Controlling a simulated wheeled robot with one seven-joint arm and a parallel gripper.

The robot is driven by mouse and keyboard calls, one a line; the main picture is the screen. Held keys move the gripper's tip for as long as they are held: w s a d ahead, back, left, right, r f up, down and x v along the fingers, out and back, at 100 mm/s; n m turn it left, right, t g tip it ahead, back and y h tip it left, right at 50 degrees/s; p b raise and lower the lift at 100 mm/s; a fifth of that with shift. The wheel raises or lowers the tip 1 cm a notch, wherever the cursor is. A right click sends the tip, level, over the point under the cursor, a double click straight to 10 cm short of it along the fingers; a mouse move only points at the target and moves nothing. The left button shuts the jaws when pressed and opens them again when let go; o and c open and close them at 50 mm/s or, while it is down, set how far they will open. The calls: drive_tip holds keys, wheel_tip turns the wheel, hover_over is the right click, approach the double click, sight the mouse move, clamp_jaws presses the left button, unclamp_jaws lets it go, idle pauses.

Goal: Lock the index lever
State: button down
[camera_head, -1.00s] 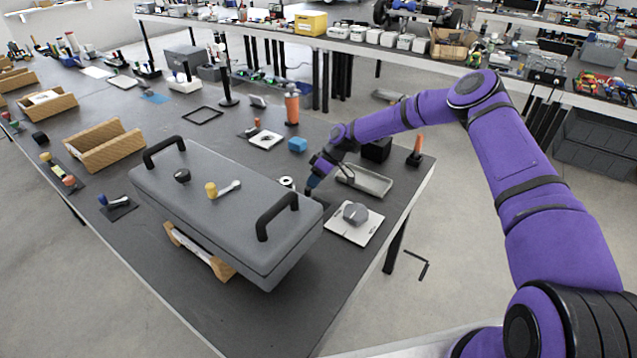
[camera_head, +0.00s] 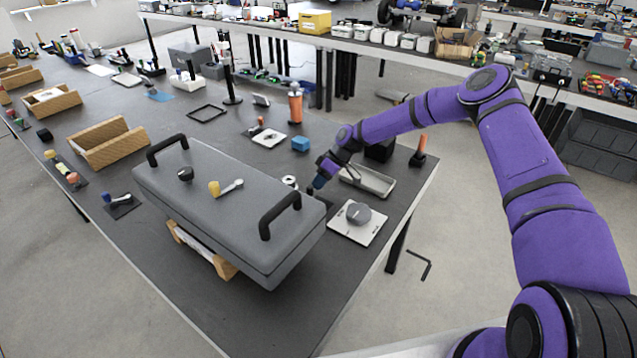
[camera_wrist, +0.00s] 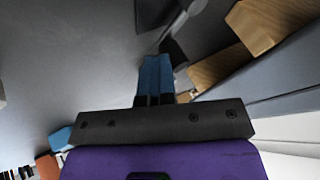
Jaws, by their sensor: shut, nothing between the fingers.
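My gripper (camera_head: 318,184) is low over the table, just beyond the right end of the grey chassis case (camera_head: 190,230). Its two blue fingers are together and empty; they show in the wrist view (camera_wrist: 156,62). A small lever-like part with a black handle (camera_wrist: 174,52) and a grey arm (camera_wrist: 178,22) lies close beside the fingertips; contact cannot be told. In the head view my gripper mostly hides that spot. A lever with a yellow knob (camera_head: 213,188) and a grey arm lies on the case lid. Which lever is the index lever is not marked.
The case has black handles (camera_head: 279,212) and rests on wooden supports (camera_head: 203,250). A white plate with a round grey knob (camera_head: 358,213) lies right of my gripper, and a metal tray (camera_head: 368,180) behind it. A blue block (camera_head: 300,144) stands farther back. The front table area is clear.

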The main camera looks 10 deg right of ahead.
drive_tip(key=shift+s+f, duration=0.15)
drive_tip(key=shift+s, duration=0.25)
drive_tip(key=v, duration=1.1)
drive_tip(key=shift+w, duration=0.4)
